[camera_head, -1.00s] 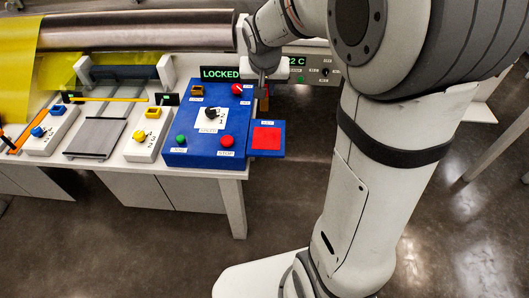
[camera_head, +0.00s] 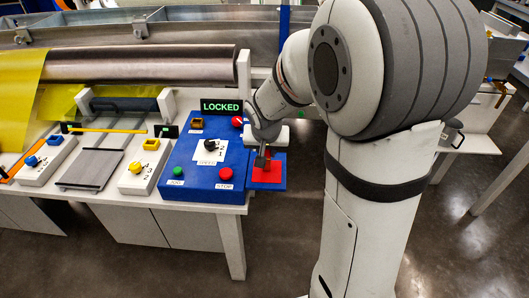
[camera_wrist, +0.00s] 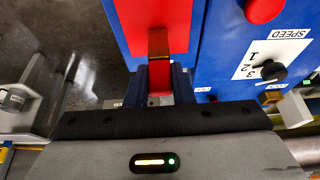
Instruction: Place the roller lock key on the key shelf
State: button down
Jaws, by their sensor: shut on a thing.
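The roller lock key (camera_wrist: 158,44) is a small brown, metallic-looking piece with red showing below it in the wrist view. My gripper (camera_wrist: 160,80) is shut on it. The key shelf (camera_wrist: 145,12) is a red pad on a blue ledge, and the key overlaps its near edge in this view. In the head view the shelf (camera_head: 273,180) sticks out from the right side of the blue console, and my gripper (camera_head: 262,160) is over its red pad. The key is hard to make out there. I cannot tell whether it touches the pad.
The blue console (camera_head: 195,190) left of the shelf carries a speed knob (camera_head: 211,145), a green button (camera_head: 178,171) and a red button (camera_head: 226,173). A display (camera_head: 221,106) reads LOCKED. Rollers lie behind. Open floor is right of and below the shelf.

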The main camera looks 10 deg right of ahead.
jog(key=shift+f, duration=0.1)
jog(key=shift+f, duration=0.15)
jog(key=c, duration=1.3)
grip_release()
jog(key=shift+o, duration=0.2)
jog(key=shift+r, duration=0.4)
jog(key=p+v, duration=0.1)
jog(key=v, duration=1)
jog(key=s+f+n+g+y, duration=0.1)
jog(key=s+f+n+g, duration=0.1)
jog(key=s, duration=1.5)
jog(key=shift+d+f+n, duration=0.25)
jog(key=shift+f+n, duration=0.15)
jog(key=shift+n, duration=0.4)
